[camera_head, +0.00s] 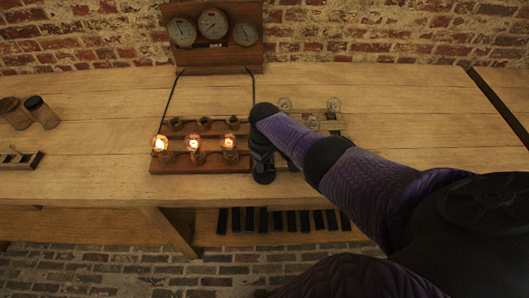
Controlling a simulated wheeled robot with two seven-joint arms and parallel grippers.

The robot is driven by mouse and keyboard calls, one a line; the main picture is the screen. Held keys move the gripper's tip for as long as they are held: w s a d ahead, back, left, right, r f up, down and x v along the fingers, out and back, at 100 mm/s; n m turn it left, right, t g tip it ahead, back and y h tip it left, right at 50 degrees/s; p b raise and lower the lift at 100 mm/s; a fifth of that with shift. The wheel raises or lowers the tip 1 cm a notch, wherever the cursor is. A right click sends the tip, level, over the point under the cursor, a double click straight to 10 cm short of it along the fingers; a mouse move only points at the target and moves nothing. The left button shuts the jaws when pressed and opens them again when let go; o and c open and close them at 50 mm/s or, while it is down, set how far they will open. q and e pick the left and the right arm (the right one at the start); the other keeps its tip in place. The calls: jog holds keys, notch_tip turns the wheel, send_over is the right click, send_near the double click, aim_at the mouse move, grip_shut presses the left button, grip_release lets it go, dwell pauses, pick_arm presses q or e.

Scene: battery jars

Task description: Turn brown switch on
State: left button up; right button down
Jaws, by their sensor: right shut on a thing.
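My right gripper (263,172) points down at the right end of a brown wooden board (200,165). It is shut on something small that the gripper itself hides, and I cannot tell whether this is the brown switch. A small dark brown block with a little lever (20,158), which looks like a switch, lies at the far left of the table. My left gripper is not in view.
A wooden gauge panel (212,54) stands at the back, with dark cables running down from it. A lighter board (328,119) with clear unlit bulbs sits behind my right arm. Two jars (41,112) stand at the far left. The wooden table (95,140) is clear between them and the lit board.

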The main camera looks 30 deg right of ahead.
aim_at(265, 164)
dwell(0.4)
jog(key=shift+c, duration=1.5)
grip_release()
notch_tip(265, 164, up, 10)
jog(key=p, duration=0.6)
jog(key=shift+f, duration=0.1)
